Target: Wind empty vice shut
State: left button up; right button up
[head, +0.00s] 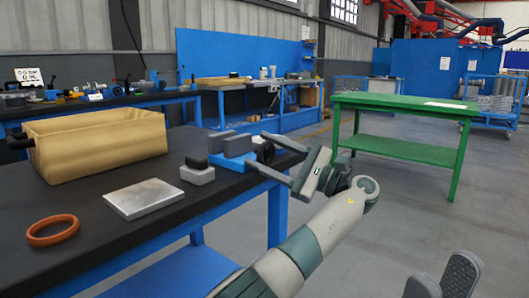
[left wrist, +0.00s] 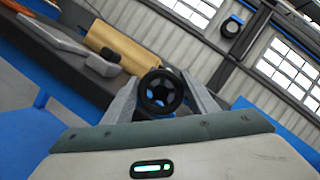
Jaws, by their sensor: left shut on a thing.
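The vice (head: 232,160) has a blue body and grey jaws and stands at the right end of the dark workbench. Its two grey jaw blocks (head: 238,146) show no workpiece between them; the exact gap is hard to judge. Its black handwheel (head: 265,153) faces right, and in the left wrist view the handwheel (left wrist: 160,92) sits between the fingers. My left gripper (head: 285,161) is shut on the handwheel, partly covering it. My right gripper (head: 442,282) shows at the bottom right, its two fingers apart and empty, far from the vice.
On the workbench (head: 110,240) are a tan bin (head: 95,145), a flat metal plate (head: 145,198), an orange ring (head: 53,230) and a grey block with a dark top (head: 197,173) close to the vice. A green table (head: 400,105) stands beyond open floor.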

pick_arm(q)
jog(key=shift+d+f, duration=0.15)
jog(key=shift+f, duration=0.2)
